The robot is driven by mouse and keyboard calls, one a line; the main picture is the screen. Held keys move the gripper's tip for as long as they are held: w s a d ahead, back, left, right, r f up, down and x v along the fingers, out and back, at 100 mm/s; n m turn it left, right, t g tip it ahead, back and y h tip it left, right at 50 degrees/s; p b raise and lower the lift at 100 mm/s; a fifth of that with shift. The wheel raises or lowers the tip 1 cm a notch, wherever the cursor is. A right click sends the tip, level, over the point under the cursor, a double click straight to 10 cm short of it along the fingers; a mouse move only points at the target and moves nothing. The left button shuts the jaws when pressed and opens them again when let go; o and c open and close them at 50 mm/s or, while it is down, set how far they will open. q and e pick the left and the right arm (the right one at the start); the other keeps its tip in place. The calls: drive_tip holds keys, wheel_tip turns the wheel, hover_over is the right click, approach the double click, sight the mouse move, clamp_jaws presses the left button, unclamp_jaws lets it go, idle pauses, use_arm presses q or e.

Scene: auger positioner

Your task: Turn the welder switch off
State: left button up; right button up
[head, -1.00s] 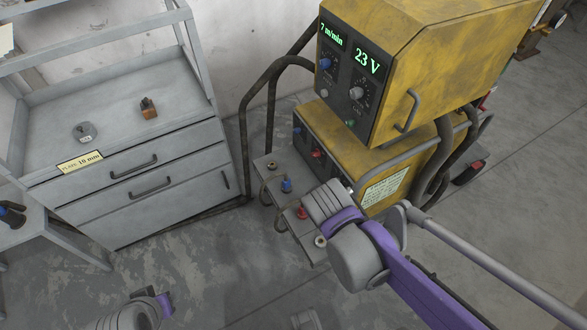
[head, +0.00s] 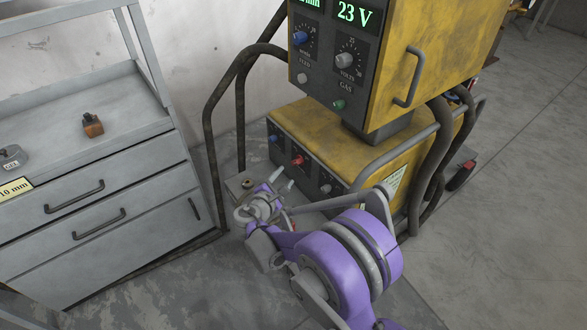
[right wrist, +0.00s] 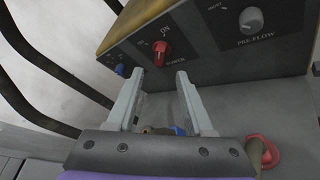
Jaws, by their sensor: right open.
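The welder's lower yellow unit (head: 385,165) carries a dark front panel with a red power switch (head: 297,160). In the right wrist view the red switch (right wrist: 162,53) sits below the word ON and above POWER. Its exact setting is hard to tell. My right gripper (head: 281,178) is in front of this panel, below the switch. In the right wrist view the gripper's two fingers (right wrist: 158,76) are apart and empty, with the switch seen ahead between their tips. The fingers look clear of the switch. My left gripper is not in view.
A blue knob (right wrist: 121,70) is left of the switch and a grey PRE-FLOW knob (right wrist: 251,19) right. A blue connector (right wrist: 180,131) and a red one (right wrist: 261,150) are below. Dark tube rails (head: 210,125) flank the welder; a grey drawer cabinet (head: 110,190) stands left.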

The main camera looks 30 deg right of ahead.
sight(296, 163)
drive_tip(key=b+x, duration=0.2)
drive_tip(key=x, duration=0.7)
drive_tip(key=shift+w+d, duration=0.15)
drive_tip(key=shift+d, duration=0.1)
